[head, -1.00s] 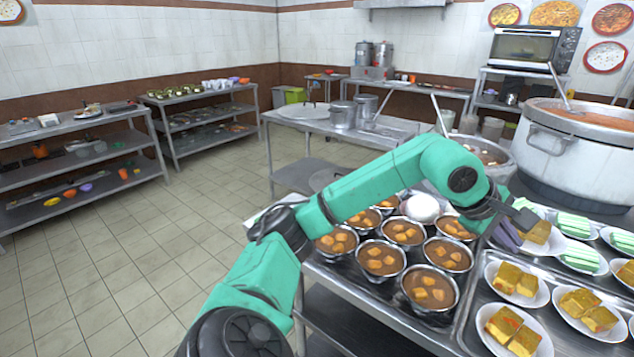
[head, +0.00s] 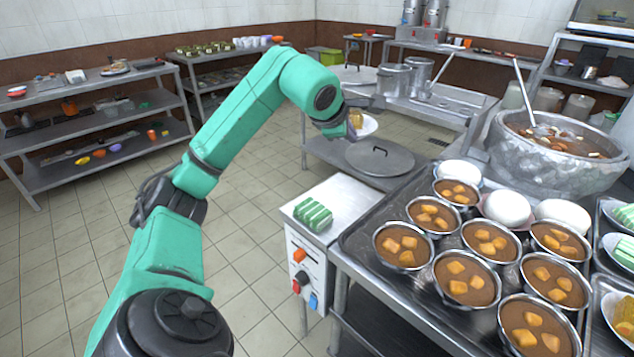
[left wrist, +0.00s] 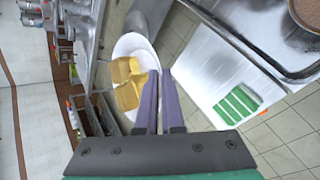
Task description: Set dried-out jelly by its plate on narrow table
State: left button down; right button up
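My left gripper (head: 354,118) is shut on the rim of a white plate (head: 369,125) with yellow blocks on it. In the left wrist view, the purple fingers (left wrist: 160,76) pinch the near edge of the plate (left wrist: 146,47), and the yellow blocks (left wrist: 128,84) sit on it. The plate is raised, apart from the counters. Green-and-white striped pieces (head: 313,215) lie without a plate on a narrow white-topped stand (head: 345,194); they also show in the left wrist view (left wrist: 238,104). I cannot tell which food is dried out. My right gripper is out of view.
Several soup bowls (head: 408,244) crowd the dark tray (head: 352,238) at right. A large pot (head: 556,142) stands behind them. A round lid (head: 380,158) lies on a low shelf below the plate. Shelves (head: 90,125) stand at left; floor between is clear.

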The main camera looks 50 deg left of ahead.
pick_arm(q)
jog(key=f+b, duration=0.1)
jog(key=f, duration=0.5)
jog(key=f+b, duration=0.1)
jog(key=f, duration=0.5)
jog(key=f+b, duration=0.2)
jog(key=f, duration=0.5)
jog(key=shift+d, duration=0.35)
jog(key=shift+f, duration=0.2)
jog(key=shift+f, duration=0.1)
jog(key=c, duration=1.3)
grip_release()
jog(key=shift+c, duration=0.2)
